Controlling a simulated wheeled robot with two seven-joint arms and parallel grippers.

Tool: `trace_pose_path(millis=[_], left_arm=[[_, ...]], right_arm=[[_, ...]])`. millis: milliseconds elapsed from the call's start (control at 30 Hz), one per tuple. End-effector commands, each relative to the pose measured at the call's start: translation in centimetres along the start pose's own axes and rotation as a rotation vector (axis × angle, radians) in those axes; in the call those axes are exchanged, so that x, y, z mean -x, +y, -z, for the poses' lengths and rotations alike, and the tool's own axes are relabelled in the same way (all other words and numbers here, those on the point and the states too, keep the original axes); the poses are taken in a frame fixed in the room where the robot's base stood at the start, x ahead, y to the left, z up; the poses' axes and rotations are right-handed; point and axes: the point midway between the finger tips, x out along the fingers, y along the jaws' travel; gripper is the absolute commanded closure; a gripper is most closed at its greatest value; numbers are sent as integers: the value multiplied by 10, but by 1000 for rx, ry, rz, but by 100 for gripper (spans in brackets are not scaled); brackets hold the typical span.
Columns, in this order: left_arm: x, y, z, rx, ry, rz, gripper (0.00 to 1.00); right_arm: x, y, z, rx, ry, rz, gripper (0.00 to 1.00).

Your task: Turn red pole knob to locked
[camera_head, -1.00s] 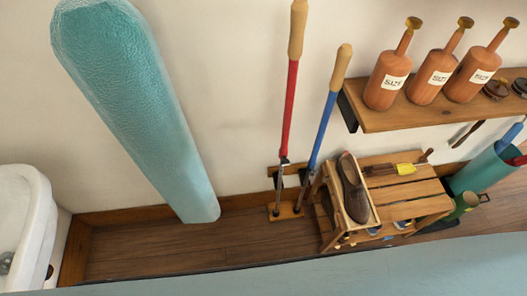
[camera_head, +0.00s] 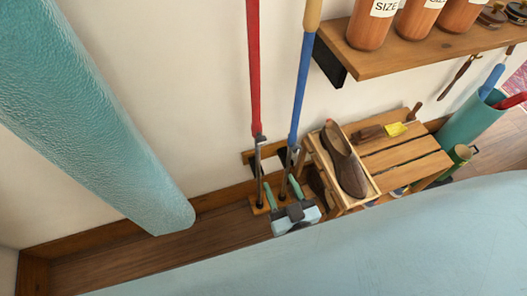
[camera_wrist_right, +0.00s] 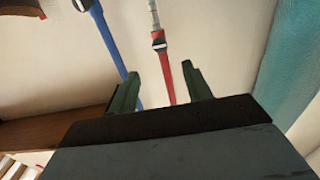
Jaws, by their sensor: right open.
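The red pole (camera_head: 254,75) stands upright against the wall, its lower metal section in a wooden rack. Its knob (camera_head: 259,139) is a small dark and pale collar at the lower end of the red shaft; it also shows in the right wrist view (camera_wrist_right: 158,40). I cannot read its setting. My right gripper (camera_head: 282,189) is open and empty, low in front of the poles. In the right wrist view the red shaft appears between its two green fingers (camera_wrist_right: 160,75), with the knob beyond the fingertips. My left gripper is out of view.
A blue pole (camera_head: 304,75) stands close to the right of the red one. A slatted wooden bench (camera_head: 410,163) with a brown shoe (camera_head: 345,163) is at the right. A wall shelf (camera_head: 400,62) with bottles juts out above it.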

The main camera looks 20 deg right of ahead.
Motion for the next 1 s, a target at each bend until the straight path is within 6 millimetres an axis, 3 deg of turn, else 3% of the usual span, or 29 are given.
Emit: trace_pose_path(millis=[167,700,1000], left_arm=[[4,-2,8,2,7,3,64],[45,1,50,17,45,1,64],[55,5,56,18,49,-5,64]], right_arm=[[-16,1,8,-4,28,-12,51],[-118,2,8,-2,24,-11,51],[-135,2,9,-3,21,-10,51]])
